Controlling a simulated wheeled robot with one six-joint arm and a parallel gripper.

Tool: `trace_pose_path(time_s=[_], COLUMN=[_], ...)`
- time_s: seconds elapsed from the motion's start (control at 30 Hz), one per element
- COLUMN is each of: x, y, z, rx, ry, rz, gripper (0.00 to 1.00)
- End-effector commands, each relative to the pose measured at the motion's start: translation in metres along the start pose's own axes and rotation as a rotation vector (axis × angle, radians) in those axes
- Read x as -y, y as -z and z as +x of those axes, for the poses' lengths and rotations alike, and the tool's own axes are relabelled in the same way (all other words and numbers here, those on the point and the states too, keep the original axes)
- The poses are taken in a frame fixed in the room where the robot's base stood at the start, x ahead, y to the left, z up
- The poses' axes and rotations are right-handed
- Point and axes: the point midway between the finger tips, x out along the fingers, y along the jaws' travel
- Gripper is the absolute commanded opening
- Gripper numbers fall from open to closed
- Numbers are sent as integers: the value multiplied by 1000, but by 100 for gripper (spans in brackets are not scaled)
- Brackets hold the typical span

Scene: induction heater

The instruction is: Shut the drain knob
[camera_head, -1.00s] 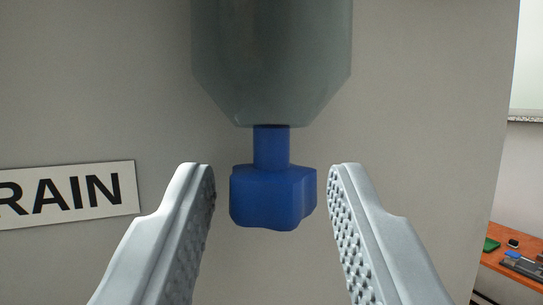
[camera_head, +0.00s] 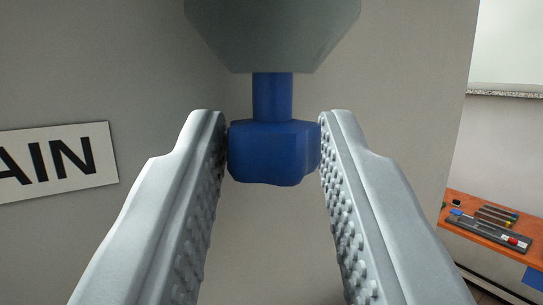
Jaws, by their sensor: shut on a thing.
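The drain knob (camera_head: 274,153) is a blue lobed knob in the middle of the head camera view. It hangs on a short blue stem (camera_head: 272,97) below a grey-green tapered housing (camera_head: 272,35). My gripper (camera_head: 274,147) has one finger on each side of the knob and is shut on it, with the fingertips at the height of the knob. The knob's far side is hidden.
A white sign (camera_head: 58,162) with the letters "AIN" in view is on the grey wall panel (camera_head: 150,60) at left. At right, beyond the panel's edge, an orange bench (camera_head: 455,212) carries several tools. The space below the knob is clear.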

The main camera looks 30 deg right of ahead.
Motion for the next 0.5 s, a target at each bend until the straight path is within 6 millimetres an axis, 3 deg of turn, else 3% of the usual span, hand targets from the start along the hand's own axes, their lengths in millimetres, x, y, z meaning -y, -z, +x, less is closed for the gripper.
trace_pose_path(time_s=[0.5], x=[1], y=[0], z=[0], rx=[0], ry=[-94], rz=[-38], gripper=[6])
